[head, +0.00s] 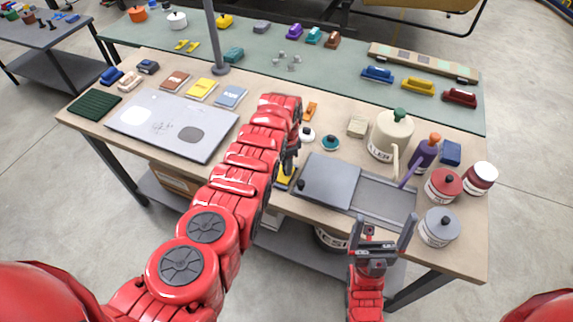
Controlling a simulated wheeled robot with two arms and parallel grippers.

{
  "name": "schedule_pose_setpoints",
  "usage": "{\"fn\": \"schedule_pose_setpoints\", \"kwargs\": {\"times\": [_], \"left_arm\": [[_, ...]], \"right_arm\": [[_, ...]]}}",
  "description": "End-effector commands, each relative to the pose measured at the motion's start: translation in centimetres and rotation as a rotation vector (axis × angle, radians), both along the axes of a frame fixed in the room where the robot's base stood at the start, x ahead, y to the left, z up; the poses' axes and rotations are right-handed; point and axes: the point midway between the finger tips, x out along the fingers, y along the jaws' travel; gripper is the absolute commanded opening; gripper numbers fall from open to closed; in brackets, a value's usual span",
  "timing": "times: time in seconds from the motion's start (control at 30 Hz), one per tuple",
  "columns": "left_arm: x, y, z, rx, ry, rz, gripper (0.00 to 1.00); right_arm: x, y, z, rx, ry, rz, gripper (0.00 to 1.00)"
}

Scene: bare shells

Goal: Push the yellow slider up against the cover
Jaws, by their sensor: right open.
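The grey cover (330,178) is a flat plate with a small black knob at its left edge. It lies over the left part of a long grey tray. The yellow slider (281,184) shows only in part, just left of the cover; my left arm and gripper hide the rest. My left gripper (289,163) points down at or just above the slider, and its fingers are too hidden to tell open from shut. My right gripper (382,229) is open and empty near the table's front edge, in front of the tray's uncovered right part.
A grey board (172,125) lies at the left. A lamp post (214,35) rises behind.

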Motion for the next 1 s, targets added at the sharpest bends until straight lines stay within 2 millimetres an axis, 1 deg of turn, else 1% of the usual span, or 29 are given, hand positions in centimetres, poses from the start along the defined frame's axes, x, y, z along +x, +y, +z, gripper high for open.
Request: {"fn": "schedule_pose_setpoints", "kwargs": {"times": [0.03,0.13,0.17,1.0], "left_arm": [[0.02,0.01,0.0,0.0,-0.001,0.0,0.21],[0.02,0.01,0.01,0.0,-0.001,0.0,0.03],[0.03,0.01,0.01,0.0,-0.001,0.0,0.0],[0.04,0.03,0.04,0.0,-0.001,0.0,0.0]], "right_arm": [[0.0,0.0,0.0,0.0,0.0,0.0,1.0],[0.0,0.0,0.0,0.0,0.0,0.0,1.0],[0.0,0.0,0.0,0.0,0.0,0.0,1.0],[0.0,0.0,0.01,0.0,0.0,0.0,1.0]]}}
